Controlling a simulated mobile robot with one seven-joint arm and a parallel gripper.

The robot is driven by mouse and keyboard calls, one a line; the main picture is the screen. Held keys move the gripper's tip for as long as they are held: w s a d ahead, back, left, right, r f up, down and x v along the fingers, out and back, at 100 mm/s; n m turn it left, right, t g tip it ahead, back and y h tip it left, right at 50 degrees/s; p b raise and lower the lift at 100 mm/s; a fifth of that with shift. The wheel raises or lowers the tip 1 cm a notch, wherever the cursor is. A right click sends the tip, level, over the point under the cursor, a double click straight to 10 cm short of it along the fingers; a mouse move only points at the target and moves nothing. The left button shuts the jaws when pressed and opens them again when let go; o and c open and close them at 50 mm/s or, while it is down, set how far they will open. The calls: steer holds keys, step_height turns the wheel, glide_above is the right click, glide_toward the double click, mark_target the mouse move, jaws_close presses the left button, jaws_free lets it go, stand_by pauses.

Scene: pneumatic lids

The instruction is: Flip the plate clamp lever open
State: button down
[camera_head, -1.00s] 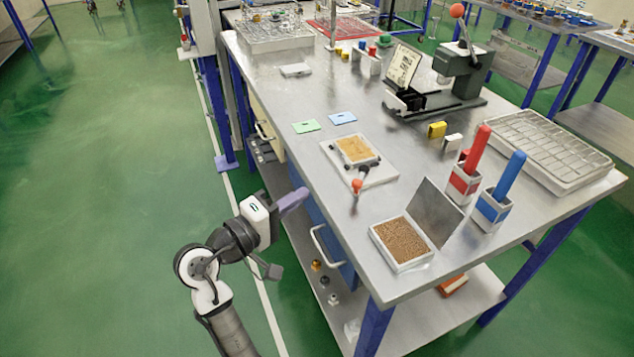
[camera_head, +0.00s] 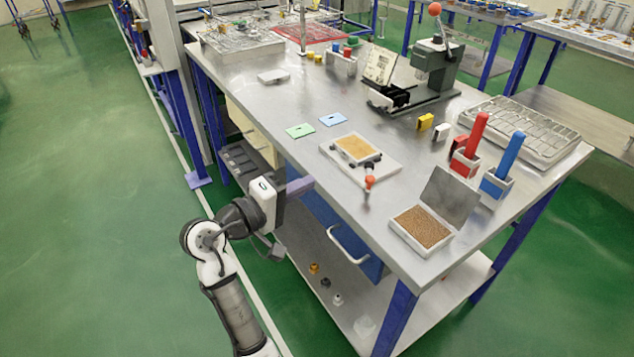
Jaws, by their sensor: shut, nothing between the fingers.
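The plate clamp is a white base plate (camera_head: 377,175) on the metal table, near its left edge. A tan plate (camera_head: 358,149) in a pale frame sits on it. The clamp lever has an orange-red tip (camera_head: 370,182) and points toward the front edge of the base. A dark joint connects it to the base. My gripper (camera_head: 300,187) is beside the table's left edge, left of and apart from the lever. Its fingers look closed and empty, with the arm reaching up from the bottom of the view.
A box of brown granules (camera_head: 420,228) with an open lid stands right of the clamp. Red (camera_head: 476,135) and blue (camera_head: 508,155) handles stand in holders behind it. Green (camera_head: 300,131) and blue (camera_head: 332,119) cards lie behind the clamp. A drawer handle (camera_head: 347,246) juts from the table side.

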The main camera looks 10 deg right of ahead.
steer(key=p, duration=0.2)
glide_toward(370, 172)
steer(key=w+r, duration=0.3)
steer(key=shift+w+d+r, duration=0.2)
steer(key=shift+r, duration=0.05)
steer(key=shift+s+d+f+p, duration=0.3)
steer(key=shift+s+d+p, duration=0.2)
steer(key=shift+s+d, duration=0.35)
steer(key=shift+s+d+f, duration=0.2)
steer(key=shift+s+d, duration=0.15)
steer(key=shift+s, duration=0.25)
